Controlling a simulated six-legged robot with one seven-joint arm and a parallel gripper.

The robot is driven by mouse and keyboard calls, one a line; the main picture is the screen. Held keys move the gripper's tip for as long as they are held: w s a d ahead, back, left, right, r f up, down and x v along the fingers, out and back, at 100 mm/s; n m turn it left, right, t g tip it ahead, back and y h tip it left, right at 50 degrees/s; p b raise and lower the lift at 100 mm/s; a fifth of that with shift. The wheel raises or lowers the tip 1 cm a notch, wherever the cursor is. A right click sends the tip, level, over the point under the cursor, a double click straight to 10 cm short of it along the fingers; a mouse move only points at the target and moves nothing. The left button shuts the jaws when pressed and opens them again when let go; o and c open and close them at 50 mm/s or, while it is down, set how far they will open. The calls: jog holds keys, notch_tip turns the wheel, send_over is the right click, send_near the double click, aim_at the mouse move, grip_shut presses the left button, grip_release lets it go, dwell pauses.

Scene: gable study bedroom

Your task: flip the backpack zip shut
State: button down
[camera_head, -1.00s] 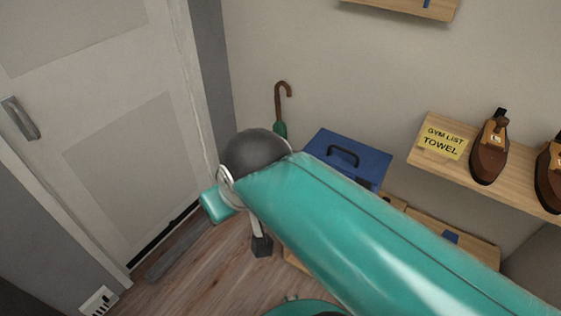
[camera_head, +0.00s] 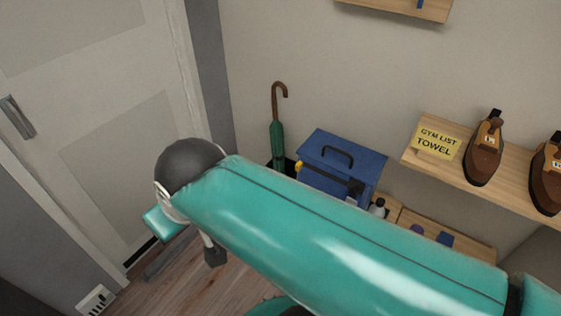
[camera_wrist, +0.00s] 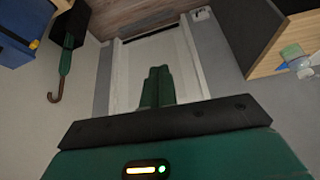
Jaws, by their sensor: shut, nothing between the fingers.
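A blue box-shaped bag (camera_head: 350,158) with a black top handle stands against the wall in the head view. I take it for the backpack. A dark strip crosses its front and a small yellow piece shows at its left edge; I cannot tell the zip's state. Part of the bag also shows at the upper left of the wrist view (camera_wrist: 22,32). My gripper (camera_wrist: 157,86) shows in the wrist view with its green fingers together and nothing between them. It points toward the door, with the bag off to its left and apart. The arm hides the bag's lower front in the head view.
A green umbrella (camera_head: 277,140) with a brown hook stands left of the bag. A low wooden unit (camera_head: 465,249) is at its right. A wooden shelf (camera_head: 413,154) with a yellow note and brown shoe-like objects is at the right. The white door (camera_head: 95,120) is left.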

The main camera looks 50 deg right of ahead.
jog(key=shift+a, duration=0.1)
jog(key=shift+w, duration=0.1)
jog(key=w+d+f+m+g+h, duration=0.1)
jog(key=w+d+f+m+g, duration=0.25)
jog(key=w+d+m, duration=1)
jog(key=w+d+f+m+g+h, duration=0.1)
jog(key=w+d+f+g, duration=0.1)
jog(key=d+f, duration=0.4)
jog(key=w+d+f+m+g+h, duration=0.1)
jog(key=d+f, duration=0.6)
jog(key=d, duration=0.7)
jog(key=w+d+f+m+g+h, duration=0.2)
jog(key=w+d+f+g, duration=0.2)
jog(key=d, duration=0.6)
notch_tip(320, 180, down, 4)
jog(key=shift+w+d+r+m, duration=0.25)
jog(key=shift+w+d+m, duration=0.15)
jog(key=shift+w, duration=0.6)
jog(key=shift+g, duration=0.25)
